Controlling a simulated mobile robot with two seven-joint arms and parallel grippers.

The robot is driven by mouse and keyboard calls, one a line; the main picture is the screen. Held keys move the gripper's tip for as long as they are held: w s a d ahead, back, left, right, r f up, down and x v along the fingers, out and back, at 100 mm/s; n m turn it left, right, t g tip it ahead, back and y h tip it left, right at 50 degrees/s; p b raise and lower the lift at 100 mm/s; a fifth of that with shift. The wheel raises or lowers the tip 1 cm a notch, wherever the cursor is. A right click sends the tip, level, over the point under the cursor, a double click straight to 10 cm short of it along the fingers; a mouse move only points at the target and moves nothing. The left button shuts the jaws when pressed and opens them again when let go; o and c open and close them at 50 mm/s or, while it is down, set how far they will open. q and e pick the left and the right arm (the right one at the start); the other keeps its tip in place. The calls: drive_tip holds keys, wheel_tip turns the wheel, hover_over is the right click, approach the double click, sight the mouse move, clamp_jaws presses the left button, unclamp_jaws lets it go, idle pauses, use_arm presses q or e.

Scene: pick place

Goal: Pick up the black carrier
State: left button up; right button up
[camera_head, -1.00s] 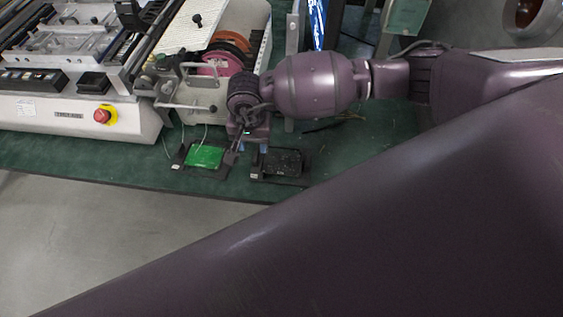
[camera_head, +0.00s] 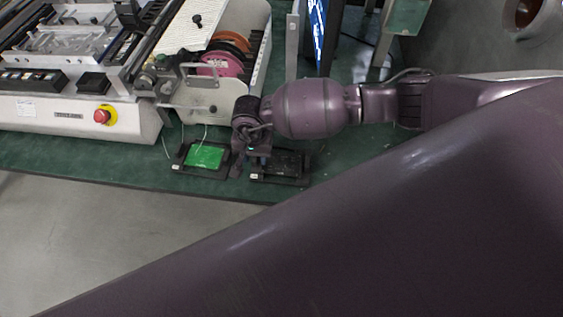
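A black carrier (camera_head: 288,166) lies flat on the green table, to the right of a second black carrier that holds a bright green board (camera_head: 204,156). My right gripper (camera_head: 248,170) points down at the left edge of the right-hand carrier, in the gap between the two. Its fingers are small, dark and partly merged with the carrier, so their opening and any contact cannot be made out. My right wrist covers part of the carrier's far side. My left gripper is not in view.
The green table (camera_head: 90,165) ends at a front edge just below the carriers. A white machine with a red button (camera_head: 102,115) stands at left, and a feeder with coloured reels (camera_head: 221,64) stands behind the carriers. My large arm link fills the lower right.

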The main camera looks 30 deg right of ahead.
clamp_jaws()
drive_tip(key=shift+r, duration=0.1)
